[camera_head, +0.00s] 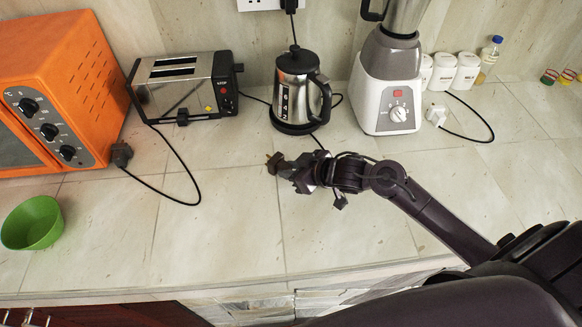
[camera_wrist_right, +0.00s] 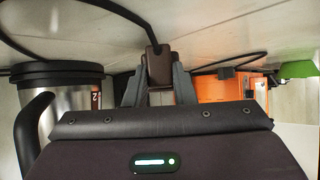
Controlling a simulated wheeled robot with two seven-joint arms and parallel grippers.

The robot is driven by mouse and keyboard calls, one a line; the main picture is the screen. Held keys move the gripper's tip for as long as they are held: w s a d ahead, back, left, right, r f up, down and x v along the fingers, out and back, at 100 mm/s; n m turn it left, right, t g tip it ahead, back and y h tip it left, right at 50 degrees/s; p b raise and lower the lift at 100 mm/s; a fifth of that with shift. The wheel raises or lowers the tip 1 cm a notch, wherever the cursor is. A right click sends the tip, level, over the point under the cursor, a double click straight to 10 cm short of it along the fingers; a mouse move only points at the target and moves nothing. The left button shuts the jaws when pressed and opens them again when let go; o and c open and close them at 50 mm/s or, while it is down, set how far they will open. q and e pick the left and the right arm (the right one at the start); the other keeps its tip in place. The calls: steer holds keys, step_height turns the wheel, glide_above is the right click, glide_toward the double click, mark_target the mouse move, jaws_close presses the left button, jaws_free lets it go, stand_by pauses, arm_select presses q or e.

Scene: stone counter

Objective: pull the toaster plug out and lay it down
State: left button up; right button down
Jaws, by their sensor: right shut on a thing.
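The toaster (camera_head: 185,85) is silver and black and stands against the back wall. My right gripper (camera_head: 280,165) is over the counter in front of the kettle. It is shut on a dark brown plug (camera_head: 273,162), which also shows between the fingers in the right wrist view (camera_wrist_right: 158,65). A black cord runs from that plug; I cannot tell which appliance it belongs to. Another dark plug (camera_head: 121,153) lies by the orange oven, its cord looping to the toaster's front left. A black plug (camera_head: 290,5) sits in the wall socket (camera_head: 262,4). My left gripper is not in view.
A kettle (camera_head: 297,90) and a blender (camera_head: 388,85) stand along the wall, with a white plug (camera_head: 436,116) right of the blender. The orange oven (camera_head: 60,80) and a green bowl (camera_head: 32,222) are at left. The front middle counter (camera_head: 230,230) is clear.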

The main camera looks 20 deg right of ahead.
steer(key=shift+f+b, duration=0.3)
steer(key=shift+f, duration=0.3)
stand_by(0.4)
steer(key=c, duration=1.1)
jaws_free()
steer(key=shift+s, duration=0.1)
steer(key=v, duration=0.7)
steer(key=shift+s+d+r, duration=0.2)
